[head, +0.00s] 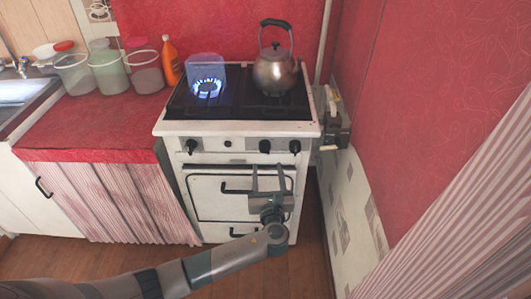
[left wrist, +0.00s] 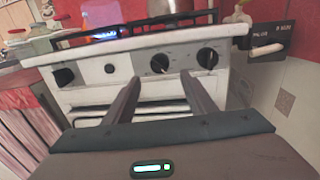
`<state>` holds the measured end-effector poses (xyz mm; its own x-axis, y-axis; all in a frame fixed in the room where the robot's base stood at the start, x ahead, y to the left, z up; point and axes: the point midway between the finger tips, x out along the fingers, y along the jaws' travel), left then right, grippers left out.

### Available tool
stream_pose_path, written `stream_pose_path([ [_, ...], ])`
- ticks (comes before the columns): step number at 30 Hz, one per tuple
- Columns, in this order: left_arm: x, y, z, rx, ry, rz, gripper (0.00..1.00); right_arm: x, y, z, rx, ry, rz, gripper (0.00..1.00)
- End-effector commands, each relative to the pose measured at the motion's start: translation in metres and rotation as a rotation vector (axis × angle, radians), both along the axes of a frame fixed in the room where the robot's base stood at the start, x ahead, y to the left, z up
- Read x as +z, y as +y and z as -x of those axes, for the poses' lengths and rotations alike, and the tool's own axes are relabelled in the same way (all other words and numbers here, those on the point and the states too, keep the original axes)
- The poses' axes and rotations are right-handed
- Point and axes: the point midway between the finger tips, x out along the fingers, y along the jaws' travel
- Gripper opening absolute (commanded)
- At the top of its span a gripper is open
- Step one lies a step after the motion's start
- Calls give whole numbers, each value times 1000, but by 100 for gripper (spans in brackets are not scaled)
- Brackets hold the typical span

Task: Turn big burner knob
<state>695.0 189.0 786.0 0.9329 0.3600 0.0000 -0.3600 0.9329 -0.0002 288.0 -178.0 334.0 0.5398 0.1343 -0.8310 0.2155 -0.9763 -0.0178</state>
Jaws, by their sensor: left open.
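The white stove (head: 232,129) has black knobs on its front panel: a left knob (head: 191,146), a middle-right knob (head: 265,146) and a far-right knob (head: 295,146). Which knob is for the big burner cannot be told. My left gripper (head: 268,171) is open and empty, in front of the oven door just below the middle-right knob. In the left wrist view, the middle-right knob (left wrist: 160,63) shows beyond the gap between the fingers, apart from them. The far-right knob (left wrist: 207,58) and left knob (left wrist: 64,77) show too. My right gripper is not in view.
A blue flame (head: 208,86) burns on the left burner; a kettle (head: 274,70) stands at the right. The oven handle (head: 238,191) juts out near my gripper. A valve fitting (head: 335,130) is on the right wall. A counter (head: 95,125) with jars lies left.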

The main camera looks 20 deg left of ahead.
Motion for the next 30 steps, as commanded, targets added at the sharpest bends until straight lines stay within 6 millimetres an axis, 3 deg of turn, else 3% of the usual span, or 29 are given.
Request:
stream_pose_path([
  [9, 1, 21, -53, 2, -1, -3, 51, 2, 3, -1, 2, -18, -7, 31],
  [15, 0, 29, -73, 1, 0, -1, 51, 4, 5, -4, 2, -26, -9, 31],
  [29, 0, 31, -81, 0, 0, 0, 51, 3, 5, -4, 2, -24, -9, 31],
  [30, 0, 31, -81, 0, 0, 0, 41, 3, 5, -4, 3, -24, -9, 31],
])
